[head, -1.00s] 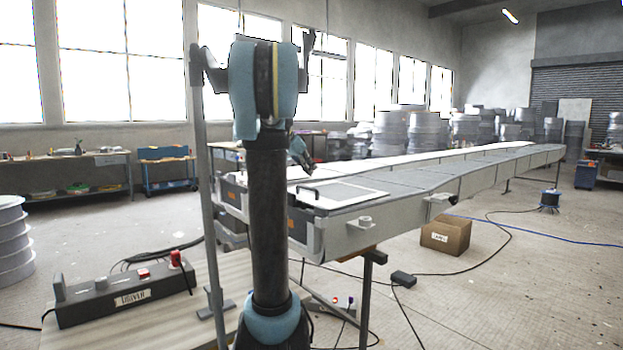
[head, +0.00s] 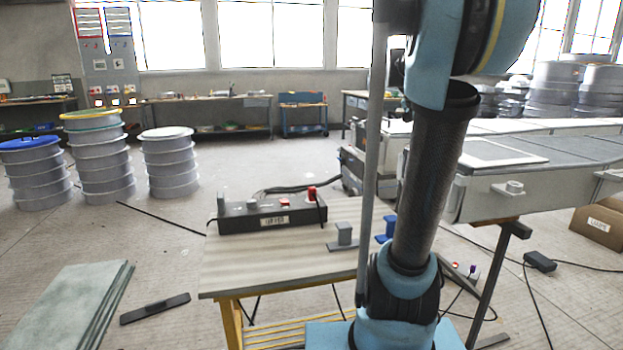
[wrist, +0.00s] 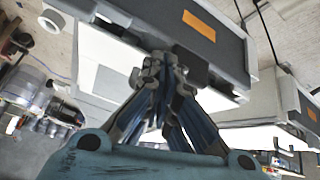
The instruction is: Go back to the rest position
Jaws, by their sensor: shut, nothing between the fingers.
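My gripper (wrist: 158,75) shows in the wrist view with its fingers drawn together and nothing between them. Behind the fingertips is the grey and white mould (wrist: 222,40) with orange labels; I cannot tell how far it is from the fingertips. In the head view my blue and black arm stands upright at right of centre, and the gripper is out of that view. The long mould (head: 480,195) lies behind and to the right of the arm.
A wooden-topped table (head: 240,272) stands in front of my arm, with a dark control box (head: 268,212) on it. Several drums (head: 98,165) stand at left. Grey sheets (head: 75,300) and a dark bar (head: 155,308) lie on the floor. A cardboard box (head: 600,220) is at right.

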